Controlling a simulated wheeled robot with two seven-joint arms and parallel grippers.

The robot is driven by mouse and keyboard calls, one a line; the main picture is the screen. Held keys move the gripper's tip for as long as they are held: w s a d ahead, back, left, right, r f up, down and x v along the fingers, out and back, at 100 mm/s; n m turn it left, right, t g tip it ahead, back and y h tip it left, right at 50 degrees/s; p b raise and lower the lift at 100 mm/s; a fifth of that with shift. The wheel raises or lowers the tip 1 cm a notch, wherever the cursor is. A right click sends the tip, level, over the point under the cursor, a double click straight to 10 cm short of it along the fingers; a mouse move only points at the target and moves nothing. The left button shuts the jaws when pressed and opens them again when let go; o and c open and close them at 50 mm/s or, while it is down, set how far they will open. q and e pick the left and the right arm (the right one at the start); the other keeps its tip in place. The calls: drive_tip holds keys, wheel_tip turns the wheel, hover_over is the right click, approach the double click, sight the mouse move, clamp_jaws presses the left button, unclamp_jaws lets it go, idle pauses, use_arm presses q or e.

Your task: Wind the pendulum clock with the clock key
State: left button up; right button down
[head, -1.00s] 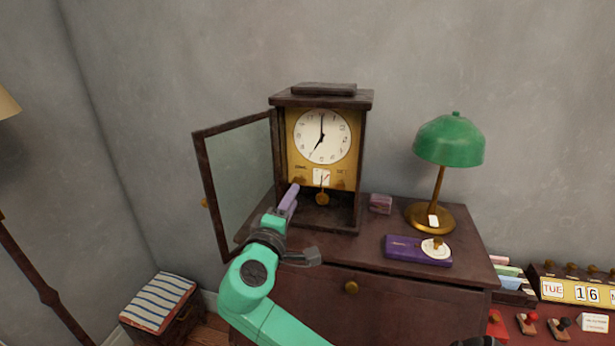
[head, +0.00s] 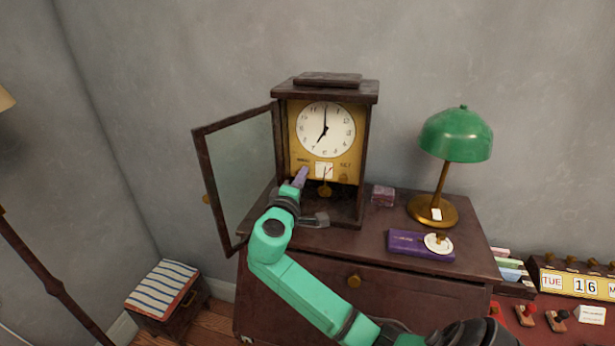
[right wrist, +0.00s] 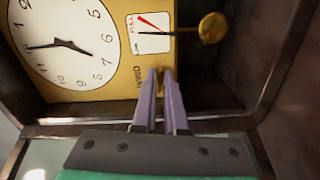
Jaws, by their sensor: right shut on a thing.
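The pendulum clock (head: 368,150) stands on the cabinet, its glass door (head: 240,170) swung open to the left. Its white dial (head: 325,129) reads about seven. Below it are a small white gauge (head: 324,170) with a red mark and the brass pendulum bob (head: 325,190). My right gripper (head: 301,176) is at the clock's lower left front. In the right wrist view its purple fingers (right wrist: 160,78) are shut at the WIND label on the brass plate (right wrist: 105,95). A bit of brass shows between them; I take it for the clock key, mostly hidden. My left gripper is out of view.
A green lamp (head: 456,135), a purple case (head: 405,242) with a round white piece (head: 438,243) and a small purplish box (head: 382,196) stand right of the clock. The open door borders my arm's left.

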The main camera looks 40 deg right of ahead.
drive_tip(key=shift+r, duration=0.1)
drive_tip(key=m+b, duration=0.6)
drive_tip(key=b, duration=0.1)
drive_tip(key=m+b, duration=0.6)
drive_tip(key=b, duration=0.1)
drive_tip(key=m+b, duration=0.7)
drive_tip(key=shift+w+f, duration=0.15)
drive_tip(key=shift+f, duration=0.15)
drive_tip(key=shift+f+m+b, duration=0.1)
drive_tip(key=shift+m+b, duration=0.3)
drive_tip(key=shift+m, duration=0.2)
idle(0.6)
drive_tip(key=c, duration=1.1)
unclamp_jaws()
drive_tip(key=shift+c, duration=0.2)
drive_tip(key=shift+o, duration=0.7)
